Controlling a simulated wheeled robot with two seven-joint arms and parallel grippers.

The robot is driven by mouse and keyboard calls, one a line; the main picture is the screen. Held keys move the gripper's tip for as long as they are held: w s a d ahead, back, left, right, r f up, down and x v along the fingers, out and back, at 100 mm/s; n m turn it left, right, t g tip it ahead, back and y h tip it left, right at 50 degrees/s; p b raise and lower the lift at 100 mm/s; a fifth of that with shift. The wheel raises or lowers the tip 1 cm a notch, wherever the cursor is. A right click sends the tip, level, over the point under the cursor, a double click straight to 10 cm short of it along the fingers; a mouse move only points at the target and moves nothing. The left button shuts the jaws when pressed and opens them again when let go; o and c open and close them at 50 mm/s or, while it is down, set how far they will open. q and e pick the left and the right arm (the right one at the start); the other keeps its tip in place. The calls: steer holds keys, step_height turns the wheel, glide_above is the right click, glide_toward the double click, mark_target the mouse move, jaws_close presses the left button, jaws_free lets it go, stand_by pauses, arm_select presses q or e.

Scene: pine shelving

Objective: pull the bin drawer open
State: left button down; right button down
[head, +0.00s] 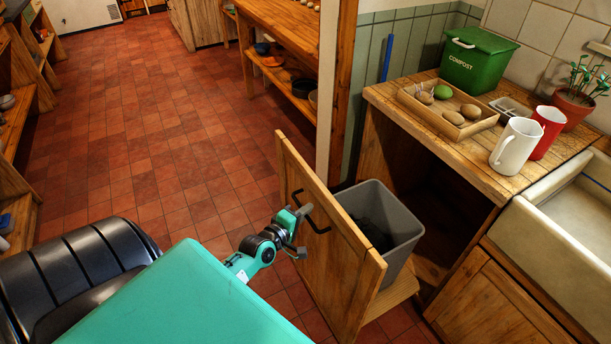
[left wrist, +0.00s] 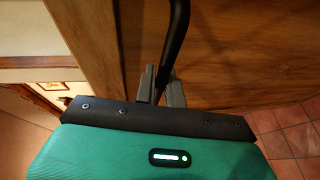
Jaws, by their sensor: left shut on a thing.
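The bin drawer has a wooden front panel (head: 335,245) with a black bar handle (head: 318,222). The drawer stands well out from the counter, and a grey bin (head: 398,222) with dark contents sits behind its front. My left gripper (head: 300,216) is at the handle on the outer face of the panel. In the left wrist view my gripper's two fingers (left wrist: 161,88) are shut on the black handle (left wrist: 179,35), close to the wooden panel (left wrist: 235,60). My right gripper is not in view.
The counter (head: 385,98) holds a tray of potatoes (head: 430,118), a green compost box (head: 478,62), a white mug (head: 515,146), a red mug (head: 545,132) and a potted plant (head: 575,105). A sink (head: 540,215) lies to the right. Tiled floor (head: 150,130) is clear left of the drawer.

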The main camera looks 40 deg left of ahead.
arm_select(q)
steer(key=c, duration=1.8)
jaws_free()
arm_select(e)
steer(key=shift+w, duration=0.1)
arm_select(q)
steer(key=shift+o, duration=0.2)
